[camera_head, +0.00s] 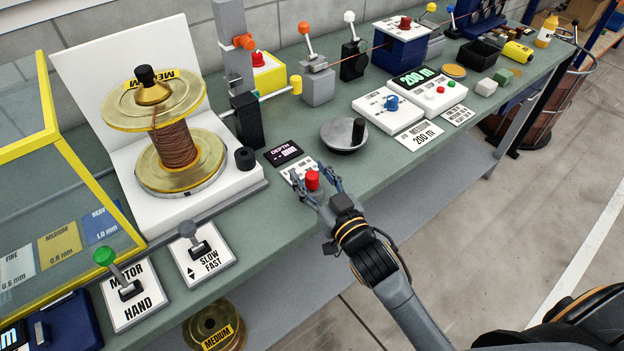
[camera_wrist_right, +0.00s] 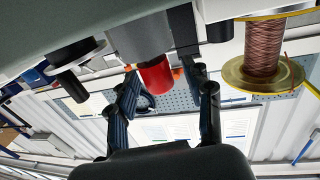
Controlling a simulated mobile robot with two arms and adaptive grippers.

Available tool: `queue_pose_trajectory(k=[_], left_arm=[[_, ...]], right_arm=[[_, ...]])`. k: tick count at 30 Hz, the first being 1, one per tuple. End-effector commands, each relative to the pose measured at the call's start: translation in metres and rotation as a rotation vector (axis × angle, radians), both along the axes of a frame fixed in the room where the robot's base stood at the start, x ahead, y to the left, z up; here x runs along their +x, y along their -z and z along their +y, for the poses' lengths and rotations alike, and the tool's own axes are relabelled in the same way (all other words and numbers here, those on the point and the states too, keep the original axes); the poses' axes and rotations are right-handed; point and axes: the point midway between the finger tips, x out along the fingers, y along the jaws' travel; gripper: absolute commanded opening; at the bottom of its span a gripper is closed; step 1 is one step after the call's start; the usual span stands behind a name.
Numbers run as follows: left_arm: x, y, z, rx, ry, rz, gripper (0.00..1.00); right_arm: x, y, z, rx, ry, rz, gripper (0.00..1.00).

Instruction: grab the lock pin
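In the right wrist view the fingers (camera_wrist_right: 163,90) are apart, with visible gaps beside the knob and nothing held. Whether a finger touches the knob is hard to tell. My left gripper is not in view.
A copper spool (camera_head: 174,146) on a white stand is left of my right gripper. A round metal disc with a black crank handle (camera_head: 345,134) is close behind it. Open floor lies right of the bench.

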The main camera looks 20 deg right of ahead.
Motion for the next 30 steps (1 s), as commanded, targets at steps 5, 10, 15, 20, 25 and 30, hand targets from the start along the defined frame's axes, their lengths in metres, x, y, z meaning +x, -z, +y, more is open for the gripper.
queue_pose_trajectory(k=[5,10,15,20,25,30], left_arm=[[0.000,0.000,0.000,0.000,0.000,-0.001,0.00],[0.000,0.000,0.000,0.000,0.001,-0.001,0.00],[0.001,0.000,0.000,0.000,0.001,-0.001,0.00],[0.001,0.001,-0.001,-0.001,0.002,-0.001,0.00],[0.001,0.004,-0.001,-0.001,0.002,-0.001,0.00],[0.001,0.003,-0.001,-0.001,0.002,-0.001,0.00]], right_arm=[[0.000,0.000,0.000,0.000,0.000,0.000,0.09],[0.000,0.000,0.000,0.000,0.000,-0.001,0.00],[0.000,-0.001,0.000,0.000,0.000,-0.001,0.00],[0.000,-0.008,0.000,0.000,0.000,-0.002,0.00],[0.000,-0.031,0.000,0.001,-0.002,-0.007,0.00],[-0.022,-0.058,-0.003,0.001,-0.001,-0.004,0.00]])
